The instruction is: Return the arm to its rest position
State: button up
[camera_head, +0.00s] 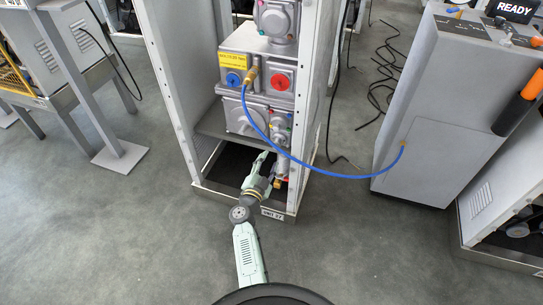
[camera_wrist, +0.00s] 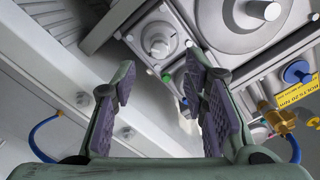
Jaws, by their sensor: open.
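My gripper (camera_head: 268,172) is at the lower front of the white dispenser frame (camera_head: 170,75), just below the grey pump housing (camera_head: 233,115). In the wrist view my gripper (camera_wrist: 160,95) is open, with its two purple-padded fingers apart and nothing between them. Behind the fingers the wrist view shows the grey housing with a round cover (camera_wrist: 245,18) and a bolted square fitting (camera_wrist: 158,38). My arm stretches from the bottom of the head view up to the frame's base.
A blue hose (camera_head: 325,175) runs from a brass fitting (camera_head: 251,75) on the housing to the grey cabinet (camera_head: 440,110) at right. Frame posts stand on both sides of my gripper. A grey stand (camera_head: 120,155) is at left. The floor (camera_head: 130,235) at lower left is clear.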

jog(key=shift+s+a, duration=0.15)
jog(key=shift+s, duration=0.35)
